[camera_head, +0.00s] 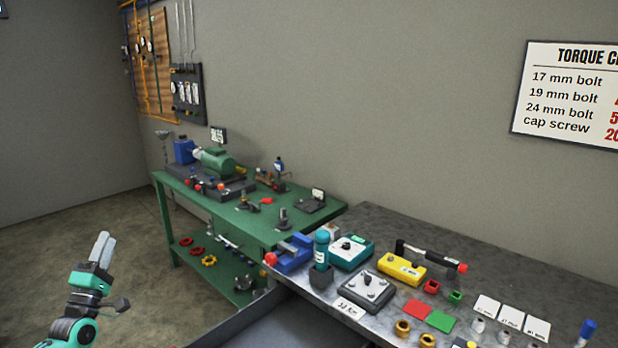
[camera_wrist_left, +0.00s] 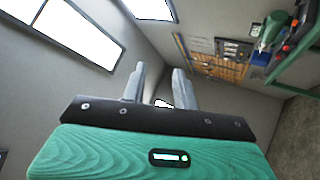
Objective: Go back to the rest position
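My left gripper (camera_head: 104,238) is at the lower left of the head view, pointing up over bare floor, well clear of both benches. In the left wrist view its two grey fingers (camera_wrist_left: 158,74) stand apart with nothing between them, so it is open and empty. It touches nothing. My right gripper is in neither view.
A green bench (camera_head: 318,223) with a motor and pump (camera_head: 216,160) stands at the back. A grey workbench (camera_head: 385,222) at right holds a blue vise (camera_head: 292,254), a teal bottle (camera_head: 321,248), a yellow box (camera_head: 402,268) and several small parts. The floor (camera_head: 60,235) at left is clear.

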